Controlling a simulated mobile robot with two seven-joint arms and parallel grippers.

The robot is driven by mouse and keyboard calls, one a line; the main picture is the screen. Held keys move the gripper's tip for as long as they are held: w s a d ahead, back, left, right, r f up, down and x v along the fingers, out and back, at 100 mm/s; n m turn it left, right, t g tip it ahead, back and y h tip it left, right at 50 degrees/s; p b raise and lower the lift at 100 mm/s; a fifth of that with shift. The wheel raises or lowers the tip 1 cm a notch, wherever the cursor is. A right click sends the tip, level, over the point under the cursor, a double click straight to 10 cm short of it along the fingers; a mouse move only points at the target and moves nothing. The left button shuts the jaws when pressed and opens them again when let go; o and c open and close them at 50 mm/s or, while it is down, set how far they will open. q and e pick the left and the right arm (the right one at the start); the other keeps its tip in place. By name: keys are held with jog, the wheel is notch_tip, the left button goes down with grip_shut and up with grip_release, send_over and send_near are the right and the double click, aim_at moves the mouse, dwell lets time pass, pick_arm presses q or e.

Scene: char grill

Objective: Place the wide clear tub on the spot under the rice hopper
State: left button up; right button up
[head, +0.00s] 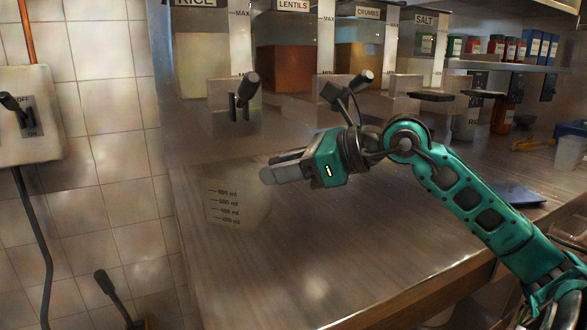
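The wide clear tub (226,208), with ml marks on its front, is at the left end of the wooden counter, below and in front of the rice hopper. Its transparent outline is faint, and I cannot tell whether its base touches the counter. The rice hopper (203,55) is at the top left, with a lever (243,93) at its outlet. My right gripper (270,171) reaches in from the right, its fingertips at the tub's upper right rim. Whether the fingers grip the rim is unclear. My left gripper is not in view.
Lentils (290,65), crumbs (358,60) and salt (422,50) hoppers stand right of the rice hopper. A switch box (28,115) hangs on the tiled wall. A blue flat item (520,195) lies at right. The counter's front middle (310,265) is clear.

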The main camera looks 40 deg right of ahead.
jog(key=shift+v, duration=1.1)
